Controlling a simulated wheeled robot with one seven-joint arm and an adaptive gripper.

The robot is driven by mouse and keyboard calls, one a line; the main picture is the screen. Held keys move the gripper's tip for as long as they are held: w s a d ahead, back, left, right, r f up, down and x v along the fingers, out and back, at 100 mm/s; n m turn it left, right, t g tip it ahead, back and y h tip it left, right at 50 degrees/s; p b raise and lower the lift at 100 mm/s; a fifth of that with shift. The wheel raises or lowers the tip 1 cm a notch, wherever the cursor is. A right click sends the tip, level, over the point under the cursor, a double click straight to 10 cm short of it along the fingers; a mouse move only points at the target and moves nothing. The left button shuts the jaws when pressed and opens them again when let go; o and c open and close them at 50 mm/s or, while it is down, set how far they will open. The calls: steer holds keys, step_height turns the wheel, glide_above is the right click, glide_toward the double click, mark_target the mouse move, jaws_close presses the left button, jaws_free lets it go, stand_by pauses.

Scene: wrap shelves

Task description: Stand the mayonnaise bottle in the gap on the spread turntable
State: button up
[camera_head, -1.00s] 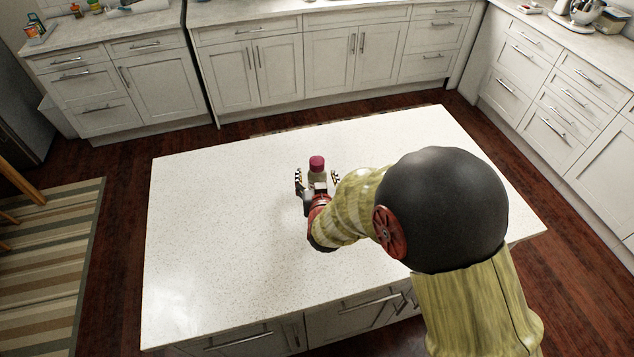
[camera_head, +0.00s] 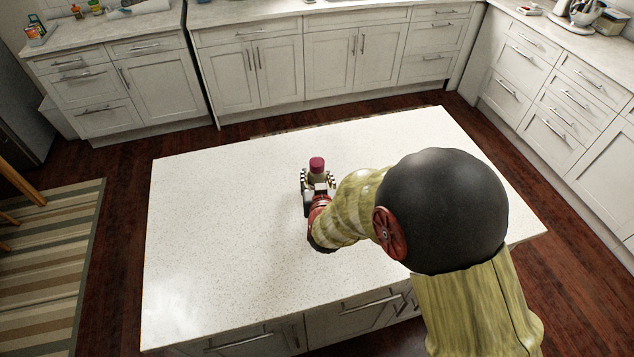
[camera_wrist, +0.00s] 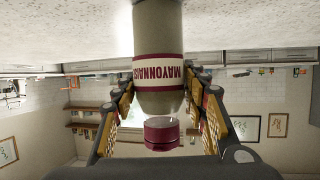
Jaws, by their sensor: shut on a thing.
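The mayonnaise bottle (camera_head: 317,166) stands upright on the white island, with its dark red cap on top. My gripper (camera_head: 318,182) is shut on it, with a finger on either side. Whether the base bears fully on the counter is hard to tell. No turntable can be made out in either view.
The island top (camera_head: 230,250) is otherwise bare. A left counter (camera_head: 105,32) holds several small items, and a right counter (camera_head: 570,35) holds a stand mixer (camera_head: 585,12). Wooden floor surrounds the island, with a striped rug (camera_head: 50,260) at left.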

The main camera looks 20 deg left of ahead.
steer(key=c, duration=0.4)
jaws_close()
steer(key=shift+r, duration=0.15)
